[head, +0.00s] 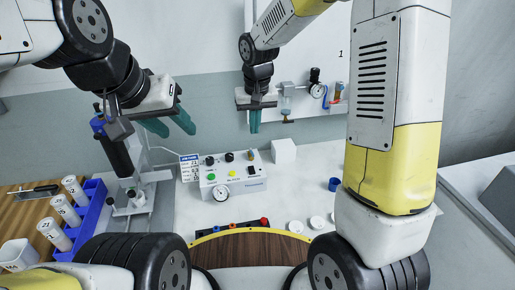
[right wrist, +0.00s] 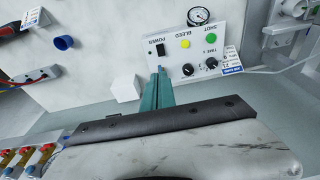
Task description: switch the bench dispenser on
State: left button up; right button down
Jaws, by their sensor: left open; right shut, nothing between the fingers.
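The bench dispenser (head: 234,180) is a white box with a gauge, knobs and coloured buttons on the bench. In the right wrist view the dispenser (right wrist: 205,52) appears upside down. Its black POWER switch (right wrist: 160,49) lies beside the yellow BLEED button (right wrist: 185,43) and green SHOT button (right wrist: 211,38); I cannot tell its on/off position. My right gripper (head: 255,128) is shut and empty, above the back of the dispenser. Its teal fingertips (right wrist: 160,70) show close to the switch in the right wrist view, apparently apart from it. My left gripper (head: 178,128) is open and empty, left of the dispenser.
A white cube (head: 284,151) stands right of the dispenser. A black tool on a stand (head: 117,155) and a blue rack of white tubes (head: 92,212) are at left. A blue cap (head: 335,184) and white discs lie at right. A wall-mounted regulator (head: 316,90) hangs behind.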

aim_at(251, 166)
jog(key=f, duration=0.1)
jog(key=w+f, duration=0.1)
jog(key=a+f, duration=0.1)
jog(key=shift+w+f, duration=0.1)
jog(key=shift+w, duration=0.05)
jog(key=shift+f, duration=0.1)
jog(key=f, duration=0.4)
jog(key=w+f, duration=0.1)
jog(key=f, duration=0.4)
jog(key=w+f, duration=0.1)
jog(key=f, duration=0.3)
jog(key=shift+a+f, duration=0.1)
jog(key=shift+f, duration=0.25)
jog(key=shift+g, duration=0.3)
